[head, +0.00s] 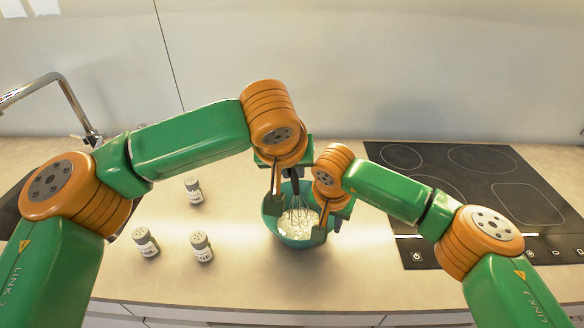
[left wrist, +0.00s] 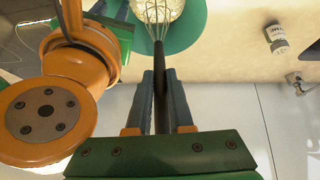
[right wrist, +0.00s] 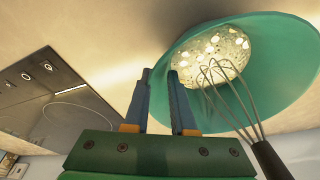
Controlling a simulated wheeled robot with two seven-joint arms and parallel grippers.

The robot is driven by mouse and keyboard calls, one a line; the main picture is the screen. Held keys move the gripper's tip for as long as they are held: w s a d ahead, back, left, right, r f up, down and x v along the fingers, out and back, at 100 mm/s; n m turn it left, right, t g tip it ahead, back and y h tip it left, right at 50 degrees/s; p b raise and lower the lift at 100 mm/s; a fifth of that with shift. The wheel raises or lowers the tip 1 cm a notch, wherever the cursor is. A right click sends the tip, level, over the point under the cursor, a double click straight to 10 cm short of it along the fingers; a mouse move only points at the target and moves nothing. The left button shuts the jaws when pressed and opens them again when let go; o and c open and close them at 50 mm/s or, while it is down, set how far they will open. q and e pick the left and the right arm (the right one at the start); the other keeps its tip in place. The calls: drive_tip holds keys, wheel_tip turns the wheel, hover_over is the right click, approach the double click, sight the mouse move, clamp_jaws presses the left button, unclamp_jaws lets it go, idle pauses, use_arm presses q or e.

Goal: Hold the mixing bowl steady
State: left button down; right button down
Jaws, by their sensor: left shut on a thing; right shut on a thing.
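The teal mixing bowl (head: 270,225) stands on the counter with a pale, lumpy mix inside; it also shows in the left wrist view (left wrist: 193,32) and the right wrist view (right wrist: 285,55). A wire whisk (head: 298,213) with a dark handle (left wrist: 160,90) stands with its wires in the mix. My left gripper (left wrist: 161,76) is shut on the whisk handle above the bowl. My right gripper (right wrist: 161,76) is at the bowl's right side in the head view, shut on the bowl's rim. The exact contact at the rim is partly hidden by the finger.
Several shakers, (head: 194,191), (head: 146,243) and (head: 202,247), stand left of the bowl. A black cooktop (head: 450,180) lies to the right. A tap (head: 75,105) is at the far left. The counter in front of the bowl is clear.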

use_arm(q)
drive_tip(key=shift+f, duration=0.65)
drive_tip(key=shift+r, duration=0.15)
idle(0.4)
drive_tip(key=shift+d, duration=0.1)
